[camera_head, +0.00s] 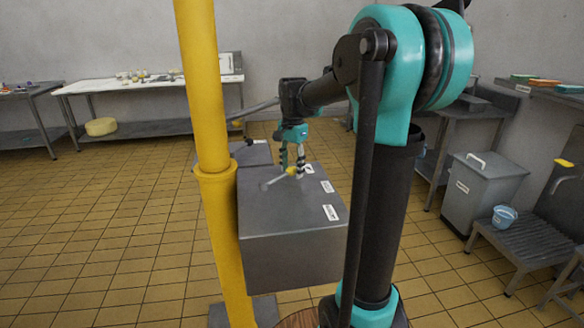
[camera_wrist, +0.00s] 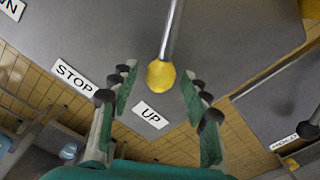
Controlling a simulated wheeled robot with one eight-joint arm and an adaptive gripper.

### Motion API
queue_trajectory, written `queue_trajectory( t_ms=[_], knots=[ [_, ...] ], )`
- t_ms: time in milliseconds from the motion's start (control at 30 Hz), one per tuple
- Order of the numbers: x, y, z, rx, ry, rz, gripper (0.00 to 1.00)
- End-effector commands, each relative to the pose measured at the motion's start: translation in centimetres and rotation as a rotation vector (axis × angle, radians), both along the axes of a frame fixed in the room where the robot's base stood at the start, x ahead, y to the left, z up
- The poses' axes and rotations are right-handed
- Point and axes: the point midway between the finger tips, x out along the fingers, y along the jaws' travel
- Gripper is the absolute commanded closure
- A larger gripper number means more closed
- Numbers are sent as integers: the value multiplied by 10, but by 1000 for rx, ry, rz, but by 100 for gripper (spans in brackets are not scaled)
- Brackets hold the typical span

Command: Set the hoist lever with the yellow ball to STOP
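The hoist lever is a grey rod (camera_wrist: 173,35) ending in a yellow ball (camera_wrist: 161,75); in the head view the ball (camera_head: 291,171) is above the top of a grey box (camera_head: 290,245). The ball points at the UP label (camera_wrist: 151,115). The STOP label (camera_wrist: 76,77) lies to its left in the wrist view, and a label ending in N (camera_wrist: 12,8) is farther up left. My gripper (camera_wrist: 160,80) is open, with one finger on each side of the ball and gaps between. In the head view my gripper (camera_head: 292,168) points down at the box.
A second grey panel (camera_wrist: 270,115) with another lever with a dark knob (camera_wrist: 312,122) and a HOLD label (camera_wrist: 297,136) is at the right in the wrist view. A yellow post (camera_head: 208,130) stands left of the box. Tiled floor lies open at the left.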

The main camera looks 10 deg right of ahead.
Motion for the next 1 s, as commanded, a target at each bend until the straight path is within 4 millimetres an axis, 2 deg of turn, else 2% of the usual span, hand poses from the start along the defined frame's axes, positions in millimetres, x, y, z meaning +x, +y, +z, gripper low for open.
queue_trajectory(
  t_ms=[33,300,367,767,1000],
  knots=[
    [0,0,0,0,0,0,61],
    [0,0,0,0,0,0,94],
    [0,0,0,0,0,0,100],
    [-2,-2,0,0,0,-18,100],
    [-14,-8,0,0,0,-127,100]
  ],
)
